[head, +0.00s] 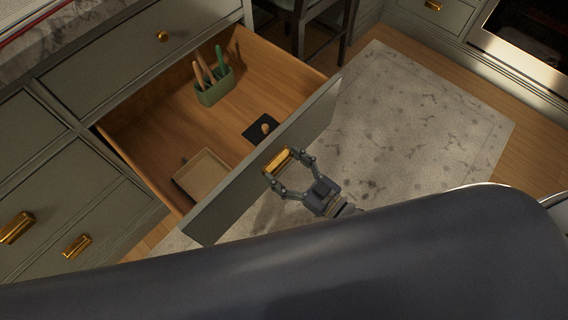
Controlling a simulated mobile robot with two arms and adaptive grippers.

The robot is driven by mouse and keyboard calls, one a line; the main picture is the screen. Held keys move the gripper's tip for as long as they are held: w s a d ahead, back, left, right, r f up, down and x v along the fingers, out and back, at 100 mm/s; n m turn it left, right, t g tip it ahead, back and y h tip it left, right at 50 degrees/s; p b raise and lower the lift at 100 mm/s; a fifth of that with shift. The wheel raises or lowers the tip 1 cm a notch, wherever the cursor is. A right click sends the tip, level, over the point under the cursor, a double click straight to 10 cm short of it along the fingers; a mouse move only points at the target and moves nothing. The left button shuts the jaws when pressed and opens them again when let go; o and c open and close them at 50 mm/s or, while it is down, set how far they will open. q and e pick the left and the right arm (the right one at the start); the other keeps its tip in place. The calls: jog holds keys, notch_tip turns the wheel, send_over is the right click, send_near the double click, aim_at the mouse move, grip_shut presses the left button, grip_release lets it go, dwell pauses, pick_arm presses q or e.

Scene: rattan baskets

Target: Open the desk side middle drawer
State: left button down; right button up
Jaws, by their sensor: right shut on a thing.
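The middle drawer (228,193) is pulled well out of the grey-green desk side, and its wooden inside shows. Its gold handle (278,161) sits on the front panel. My right gripper (282,170) is at this handle, with its two fingers shut on it from either end. Inside the drawer are a green holder (214,88) with utensils, a small black item (261,130) and a beige tray (204,174). My left gripper is not in view.
A closed drawer with a gold knob (163,36) is above the open one. Gold-handled fronts (77,245) are at the left. A speckled rug (420,125) covers the floor beyond the drawer. A dark chair (300,25) stands behind it.

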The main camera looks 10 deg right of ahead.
jog(key=o, duration=1.5)
jog(key=shift+s+d, duration=0.15)
jog(key=shift+s, duration=0.05)
jog(key=v, duration=1.1)
jog(key=shift+s+d, duration=0.15)
jog(key=shift+s, duration=0.05)
